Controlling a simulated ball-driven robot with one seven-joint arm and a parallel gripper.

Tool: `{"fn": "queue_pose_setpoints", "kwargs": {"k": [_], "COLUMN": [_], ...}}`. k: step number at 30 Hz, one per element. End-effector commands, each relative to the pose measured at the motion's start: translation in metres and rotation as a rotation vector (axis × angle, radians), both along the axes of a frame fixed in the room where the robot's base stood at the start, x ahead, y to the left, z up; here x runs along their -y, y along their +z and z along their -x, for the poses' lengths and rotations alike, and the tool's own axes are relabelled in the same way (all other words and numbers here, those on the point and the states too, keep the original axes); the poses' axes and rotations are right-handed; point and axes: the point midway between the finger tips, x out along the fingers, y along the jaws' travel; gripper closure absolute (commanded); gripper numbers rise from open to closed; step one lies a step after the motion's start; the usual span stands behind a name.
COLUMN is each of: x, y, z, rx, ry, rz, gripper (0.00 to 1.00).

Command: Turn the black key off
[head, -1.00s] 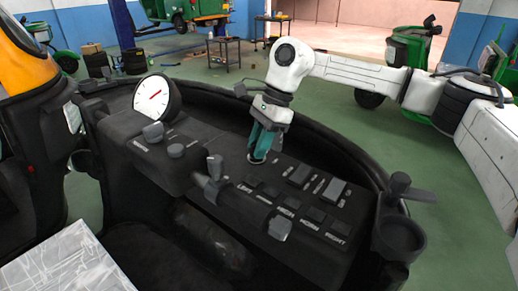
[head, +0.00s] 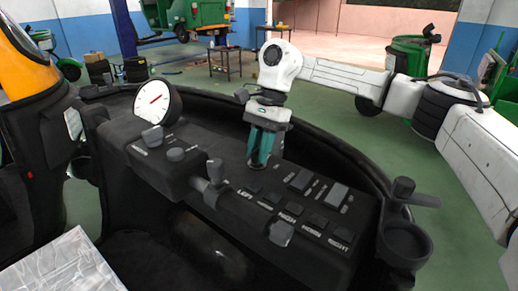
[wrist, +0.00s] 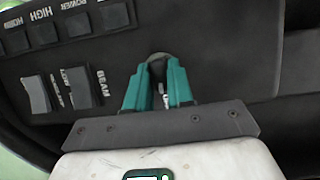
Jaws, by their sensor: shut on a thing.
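My gripper (head: 262,160) points down at the dashboard with its teal fingers at the back edge of the switch panel. In the wrist view its fingers (wrist: 158,72) are close together around the black key (wrist: 157,67), a small dark rounded piece at the panel. The gripper is shut on the key. In the head view the fingers hide the key, so its turn angle cannot be told there. A small pale mark shows between the fingers in the wrist view.
The black switch panel (head: 325,248) holds several labelled buttons right of my gripper. A grey lever (head: 214,180) and a white round gauge (head: 153,98) are to the left. A black cup holder (head: 405,245) is at the right. The dashboard rim curves behind my gripper.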

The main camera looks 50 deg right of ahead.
Motion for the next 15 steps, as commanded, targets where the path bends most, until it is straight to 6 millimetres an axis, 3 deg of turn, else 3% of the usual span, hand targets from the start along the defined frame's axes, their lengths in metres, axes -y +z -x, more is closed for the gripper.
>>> {"fn": "queue_pose_setpoints", "kwargs": {"k": [6, 7, 13, 15], "x": [0.0008, 0.0008, 0.0005, 0.0004], "y": [0.0013, 0.0013, 0.0008, 0.0007], "z": [-0.001, -0.001, -0.0006, -0.0005], "rx": [0.005, 0.005, 0.003, 0.002], "ry": [-0.002, -0.003, -0.002, -0.002], "rz": [0.002, 0.002, 0.001, 0.001], "gripper": [1.0, 0.77, 0.58, 0.57]}}
